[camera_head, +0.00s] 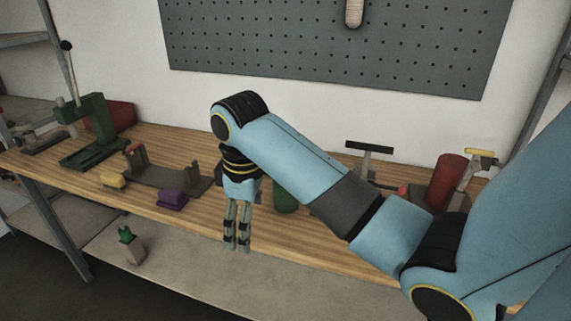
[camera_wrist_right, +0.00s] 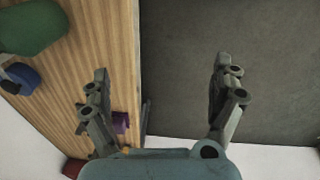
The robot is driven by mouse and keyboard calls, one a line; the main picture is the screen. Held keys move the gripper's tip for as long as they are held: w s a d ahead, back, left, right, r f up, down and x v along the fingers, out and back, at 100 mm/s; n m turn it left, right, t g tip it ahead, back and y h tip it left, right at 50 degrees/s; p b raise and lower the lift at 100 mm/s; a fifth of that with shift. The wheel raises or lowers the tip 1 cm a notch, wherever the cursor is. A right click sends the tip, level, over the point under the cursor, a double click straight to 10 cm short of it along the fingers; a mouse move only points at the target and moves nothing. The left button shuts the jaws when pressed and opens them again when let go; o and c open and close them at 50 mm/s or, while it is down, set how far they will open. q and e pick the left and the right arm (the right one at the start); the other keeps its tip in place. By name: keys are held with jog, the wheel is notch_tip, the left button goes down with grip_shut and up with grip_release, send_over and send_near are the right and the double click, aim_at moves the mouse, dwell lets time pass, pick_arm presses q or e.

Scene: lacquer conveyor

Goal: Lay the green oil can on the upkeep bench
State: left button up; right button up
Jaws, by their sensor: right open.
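A green rounded can (camera_head: 286,197), which looks like the oil can, is on the wooden bench top (camera_head: 205,222), partly hidden behind my right arm. Its top is covered, so I cannot tell whether it has a spout. In the right wrist view the green can (camera_wrist_right: 32,27) is at the upper left, cut off by the frame. My right gripper (camera_head: 237,247) points down at the bench's front edge, left of the can and apart from it. In the wrist view the gripper (camera_wrist_right: 162,72) is open, with nothing between its fingers. My left gripper is out of view.
A purple block (camera_head: 172,200), a yellow block (camera_head: 113,180), a grey bracket (camera_head: 165,173) and a green press (camera_head: 90,130) stand to the left. A red cylinder (camera_head: 447,182) stands at the right. A potted cactus (camera_head: 131,247) is on the lower shelf (camera_head: 180,268).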

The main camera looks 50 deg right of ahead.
jog(key=s+a+m+t, duration=0.1)
jog(key=s+a+m, duration=0.1)
jog(key=s, duration=0.9)
jog(key=shift+f+m+t, duration=0.15)
jog(key=shift+m+t, duration=0.15)
jog(key=shift+s, duration=0.1)
jog(key=shift+f, duration=0.15)
